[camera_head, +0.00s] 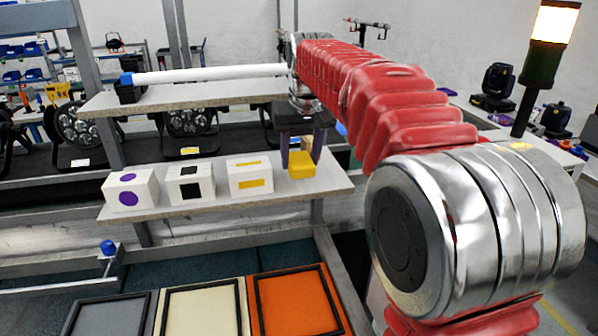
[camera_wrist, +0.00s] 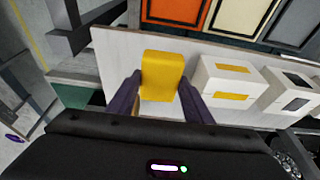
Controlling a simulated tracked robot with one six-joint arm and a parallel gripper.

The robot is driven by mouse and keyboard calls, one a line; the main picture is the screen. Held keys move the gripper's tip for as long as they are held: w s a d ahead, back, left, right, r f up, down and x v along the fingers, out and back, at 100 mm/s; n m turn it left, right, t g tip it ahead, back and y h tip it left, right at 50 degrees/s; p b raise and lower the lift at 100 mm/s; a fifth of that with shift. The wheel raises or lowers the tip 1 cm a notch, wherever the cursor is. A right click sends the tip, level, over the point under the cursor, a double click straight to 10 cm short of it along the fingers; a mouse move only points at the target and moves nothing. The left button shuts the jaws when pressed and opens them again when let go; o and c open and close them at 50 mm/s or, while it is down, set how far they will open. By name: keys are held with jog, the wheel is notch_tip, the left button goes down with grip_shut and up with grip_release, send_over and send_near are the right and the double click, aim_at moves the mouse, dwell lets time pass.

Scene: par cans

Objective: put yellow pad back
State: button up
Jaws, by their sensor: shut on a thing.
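The yellow pad (camera_head: 302,169) is a small yellow block at the right part of the lower shelf (camera_head: 215,205). My gripper (camera_head: 301,153) reaches down to it from above, with a dark finger on either side. In the wrist view, the yellow pad (camera_wrist: 162,72) sits between the two dark purple fingers (camera_wrist: 160,88), which are shut on it. A white box with yellow marks (camera_head: 250,178) stands just left of the pad in the head view. Whether the pad's underside touches the shelf is hard to tell.
White boxes with a purple disc (camera_head: 130,190) and black squares (camera_head: 190,183) stand farther left. An upper shelf (camera_head: 185,93) carries a white tube (camera_head: 210,74). Grey (camera_head: 108,314), cream (camera_head: 200,309) and orange (camera_head: 296,303) framed trays lie below in front.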

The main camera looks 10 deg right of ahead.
jog(key=shift+f, duration=2.1)
jog(key=o, duration=0.9)
jog(key=shift+o, duration=0.2)
jog(key=shift+r, duration=0.1)
jog(key=v, duration=1.1)
jog(key=shift+r, duration=0.1)
jog(key=shift+s+r, duration=0.15)
jog(key=shift+r, duration=0.2)
